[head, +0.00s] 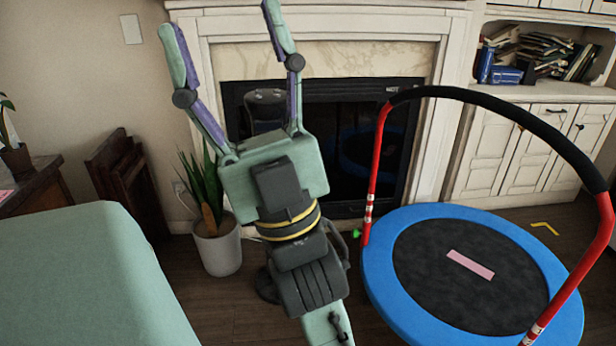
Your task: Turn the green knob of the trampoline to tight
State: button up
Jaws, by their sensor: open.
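The trampoline (520,231) stands on the floor at the right in the head view, with a blue rim, a black mat and a red and black handlebar (487,93). The small green knob (356,233) sits low on the handlebar's left red post, just outside the blue rim. My gripper (225,15) is open and empty, with its fingers spread and pointing up in the picture. It appears up and to the left of the knob, apart from it. The knob's turn setting is too small to tell.
A fireplace (320,40) stands behind. A potted plant (217,245) is left of my arm, and a pale green surface (85,275) fills the lower left. A pink strip (470,264) lies on the mat. White cabinets and a bookshelf (535,60) stand at the back right.

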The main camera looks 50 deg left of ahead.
aim_at(355, 233)
jog(key=k+j+u, duration=0.25)
jog(key=j+u, duration=0.2)
jog(key=k+j+u, duration=0.2)
jog(key=j+u, duration=0.25)
jog(key=i+j, duration=0.1)
jog(key=i, duration=0.55)
jog(key=i+j+z, duration=0.15)
jog(key=i, duration=0.5)
jog(key=i+j, duration=0.15)
jog(key=i, duration=0.5)
